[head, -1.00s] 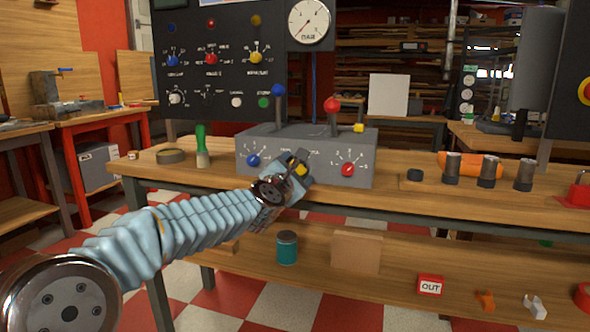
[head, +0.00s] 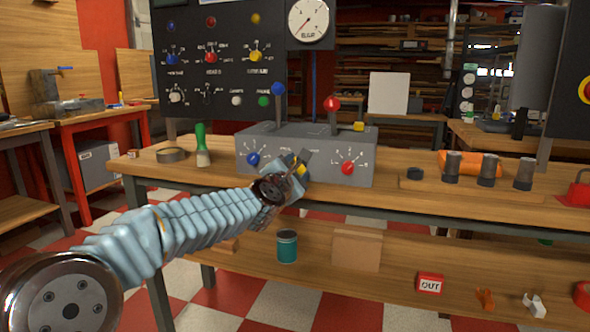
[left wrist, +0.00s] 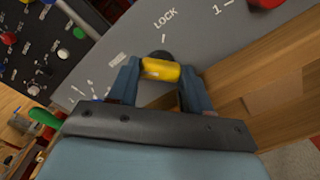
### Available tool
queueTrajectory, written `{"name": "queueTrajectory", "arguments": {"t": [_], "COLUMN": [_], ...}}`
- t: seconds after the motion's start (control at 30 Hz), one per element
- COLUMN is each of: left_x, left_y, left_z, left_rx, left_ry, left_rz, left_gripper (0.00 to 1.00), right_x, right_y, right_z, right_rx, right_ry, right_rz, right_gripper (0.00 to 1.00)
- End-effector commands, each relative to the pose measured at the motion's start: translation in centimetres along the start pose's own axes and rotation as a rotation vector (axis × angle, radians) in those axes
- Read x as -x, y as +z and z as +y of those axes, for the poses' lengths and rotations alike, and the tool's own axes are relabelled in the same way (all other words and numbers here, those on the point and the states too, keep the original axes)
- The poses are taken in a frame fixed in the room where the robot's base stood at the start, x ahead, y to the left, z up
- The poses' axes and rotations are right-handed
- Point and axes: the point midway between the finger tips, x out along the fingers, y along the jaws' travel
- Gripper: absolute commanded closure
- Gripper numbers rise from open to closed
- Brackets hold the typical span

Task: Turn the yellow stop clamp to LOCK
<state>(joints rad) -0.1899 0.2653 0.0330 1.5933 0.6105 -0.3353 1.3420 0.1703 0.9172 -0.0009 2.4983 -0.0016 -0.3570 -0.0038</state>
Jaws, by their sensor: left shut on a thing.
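The yellow stop clamp (left wrist: 160,70) sits on the front face of the grey control box (head: 310,150), between a blue knob (head: 253,159) and a red knob (head: 347,168). My left gripper (head: 298,167) is at the clamp, and in the left wrist view its two fingers (left wrist: 155,82) are on either side of the yellow bar, shut on it. The word LOCK (left wrist: 165,18) is printed on the box face above the clamp in that view. In the head view the gripper hides most of the clamp. My right gripper is not in view.
On the bench, a green-handled brush (head: 202,148) and a dark ring (head: 172,154) are left of the box. Blue (head: 278,90) and red (head: 331,103) levers rise from its top. Dark cylinders (head: 487,168) stand to the right.

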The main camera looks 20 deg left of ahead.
Motion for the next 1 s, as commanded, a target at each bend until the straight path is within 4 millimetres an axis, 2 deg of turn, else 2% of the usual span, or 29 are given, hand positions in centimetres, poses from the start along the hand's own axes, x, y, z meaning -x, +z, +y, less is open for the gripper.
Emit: {"name": "queueTrajectory", "arguments": {"t": [0.27,1.0], "left_x": [0.0,0.0], "left_y": [0.1,0.1], "left_z": [0.0,-0.1], "left_rx": [-0.204,-0.909], "left_ry": [-0.002,-0.004], "left_rz": [0.000,-0.001], "left_gripper": [0.82,0.82], "right_x": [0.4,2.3], "right_y": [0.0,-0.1], "right_z": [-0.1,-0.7], "right_rx": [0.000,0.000], "right_ry": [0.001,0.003], "right_rz": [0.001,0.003], "right_gripper": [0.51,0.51]}}
